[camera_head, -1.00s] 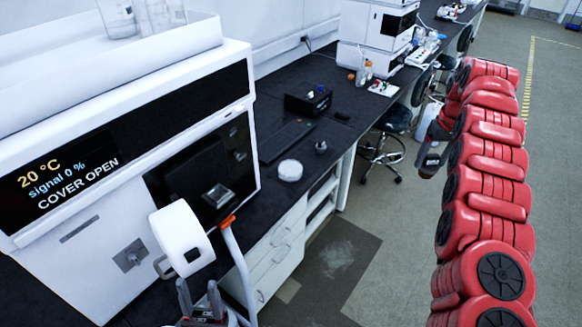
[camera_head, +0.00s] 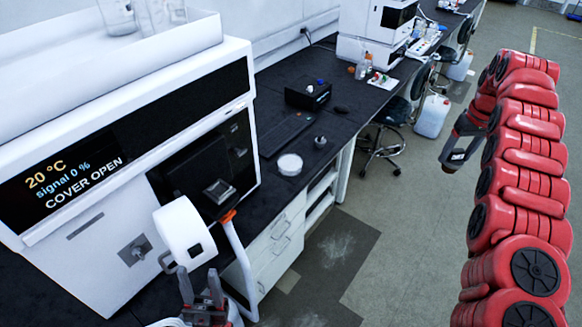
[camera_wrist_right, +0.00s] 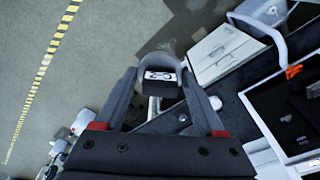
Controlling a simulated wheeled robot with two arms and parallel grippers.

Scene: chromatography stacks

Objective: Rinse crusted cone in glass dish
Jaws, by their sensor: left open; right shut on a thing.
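A shallow, pale round dish (camera_head: 289,164) sits on the dark bench near its front edge. A small grey metallic piece (camera_head: 320,142) stands just beyond it; I cannot tell whether it is the cone. My left gripper (camera_head: 203,294) is open at the bottom of the head view, below the white instrument's cylinder. My right gripper (camera_head: 457,152) is out over the floor, well right of the bench. In the right wrist view its fingers (camera_wrist_right: 160,82) are shut on a small dark thing with a pale marked face (camera_wrist_right: 161,76). I cannot identify that thing.
The white instrument (camera_head: 90,270) fills the left, its display reading "COVER OPEN". A white cylinder (camera_head: 182,232) and a white tube with an orange tip (camera_head: 229,216) stick out from it. A keyboard (camera_head: 285,134), black box (camera_head: 308,95) and stool (camera_head: 385,145) lie beyond.

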